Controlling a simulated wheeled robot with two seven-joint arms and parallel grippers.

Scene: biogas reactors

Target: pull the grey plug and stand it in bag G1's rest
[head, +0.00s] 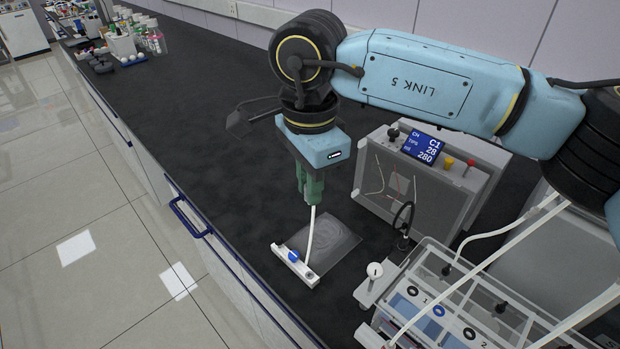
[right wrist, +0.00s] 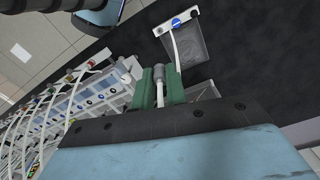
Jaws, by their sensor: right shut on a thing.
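My right gripper (head: 313,192) is above the bench, fingers pointing down, over the far edge of a clear flat bag (head: 335,240). In the right wrist view its green fingers (right wrist: 160,82) are shut on a small grey plug (right wrist: 157,68) with a pale stem. The bag has a white bar (head: 305,272) with a blue disc (head: 293,256) along its near edge; the bag also shows in the right wrist view (right wrist: 195,45). A white tube (head: 312,232) rises from the bag's bar to the gripper. I cannot read a G1 label or make out the plug's rest. My left gripper is out of view.
A grey boxed instrument (head: 425,185) with a C1 display stands right of the gripper. In front of it is a clear rack (head: 430,290) with numbered ports and white tubes. A pale knob (head: 375,270) stands at its left.

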